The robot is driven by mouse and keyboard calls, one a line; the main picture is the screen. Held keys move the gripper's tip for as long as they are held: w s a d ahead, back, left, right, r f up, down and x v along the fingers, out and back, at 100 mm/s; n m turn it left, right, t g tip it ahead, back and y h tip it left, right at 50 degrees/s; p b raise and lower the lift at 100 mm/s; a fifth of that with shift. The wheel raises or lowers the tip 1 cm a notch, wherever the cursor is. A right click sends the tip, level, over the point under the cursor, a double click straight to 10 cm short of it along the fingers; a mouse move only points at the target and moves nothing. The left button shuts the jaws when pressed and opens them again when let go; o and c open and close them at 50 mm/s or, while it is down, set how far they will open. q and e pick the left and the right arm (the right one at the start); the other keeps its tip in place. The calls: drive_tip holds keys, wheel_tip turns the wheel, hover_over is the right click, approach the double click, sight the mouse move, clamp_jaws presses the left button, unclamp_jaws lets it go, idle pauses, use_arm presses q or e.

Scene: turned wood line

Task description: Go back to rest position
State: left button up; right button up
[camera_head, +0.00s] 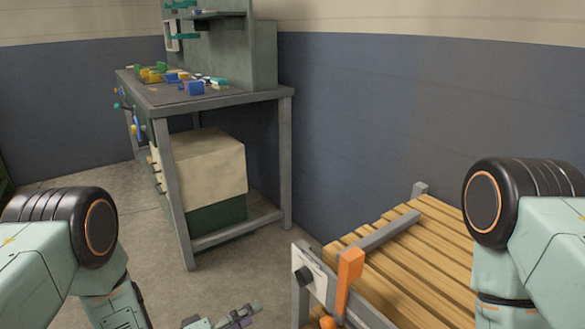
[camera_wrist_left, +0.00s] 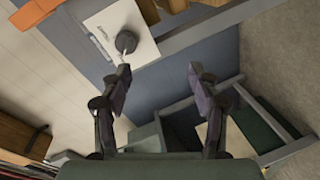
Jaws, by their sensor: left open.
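My left gripper (camera_head: 237,317) shows at the bottom of the head view, low in front of the floor, with only part of its fingers in the picture. In the left wrist view its two fingers (camera_wrist_left: 160,82) stand wide apart with nothing between them. The gap faces a blue-grey wall stretch and grey frame bars. My right arm comes in at the right of the head view, but its gripper is outside the picture.
A slatted wooden bench (camera_head: 415,265) with an orange post (camera_head: 349,268) stands at the lower right, close to my left gripper. A grey workbench (camera_head: 245,98) holds small coloured parts. A covered box (camera_head: 205,165) sits under it. Floor (camera_head: 160,240) is clear between.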

use_arm(q)
drive_tip(key=s+a+f+m+g+y+p, duration=0.1)
drive_tip(key=s+a+f+g+y, duration=0.1)
drive_tip(key=s+a+f+y, duration=0.25)
drive_tip(key=s+a+f+m+g+y+p, duration=0.1)
drive_tip(key=s+a+f+g+y, duration=0.15)
drive_tip(key=s+f, duration=0.4)
drive_tip(key=s+a+r+g+y+p, duration=0.1)
drive_tip(key=s+a+r+g+y, duration=0.1)
drive_tip(key=s, duration=0.9)
drive_tip(key=s+a+r+m+g+y+p, duration=0.1)
drive_tip(key=s+a+r+g+y+p, duration=0.1)
drive_tip(key=s+r, duration=0.4)
drive_tip(key=s+a+g+y, duration=0.1)
drive_tip(key=s+g, duration=0.1)
drive_tip(key=s, duration=0.3)
drive_tip(key=shift+s, duration=0.15)
drive_tip(key=shift+f, duration=0.1)
